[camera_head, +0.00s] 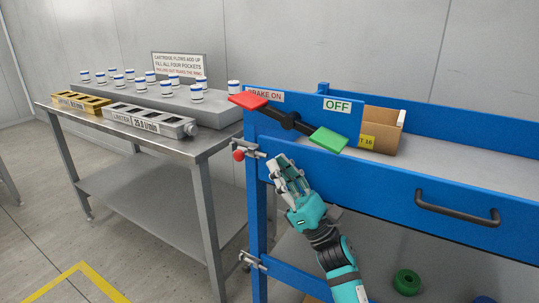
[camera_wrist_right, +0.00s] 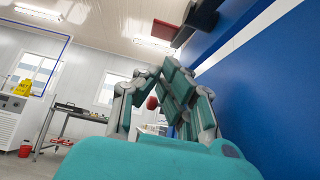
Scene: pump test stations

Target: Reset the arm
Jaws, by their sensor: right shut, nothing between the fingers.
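My right gripper (camera_head: 281,163) is in front of the blue station frame, near its left corner post and below the two-ended lever. Its fingers are shut and nothing is held. In the right wrist view the fingers (camera_wrist_right: 158,76) come together at their tips, beside the blue panel (camera_wrist_right: 265,85). The lever's red end (camera_head: 248,100) points up left by the BRAKE ON label, and its green end (camera_head: 328,139) lies lower right under the OFF sign (camera_head: 337,105). The gripper looks apart from the lever. My left gripper is in neither view.
A red knob (camera_head: 238,155) on a clamp sticks out left of the gripper. A drawer handle (camera_head: 457,214) is on the right. A steel table (camera_head: 190,149) with white-capped cartridges stands left. A cardboard box (camera_head: 385,128) sits on the blue station. A green ring (camera_head: 407,282) lies low.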

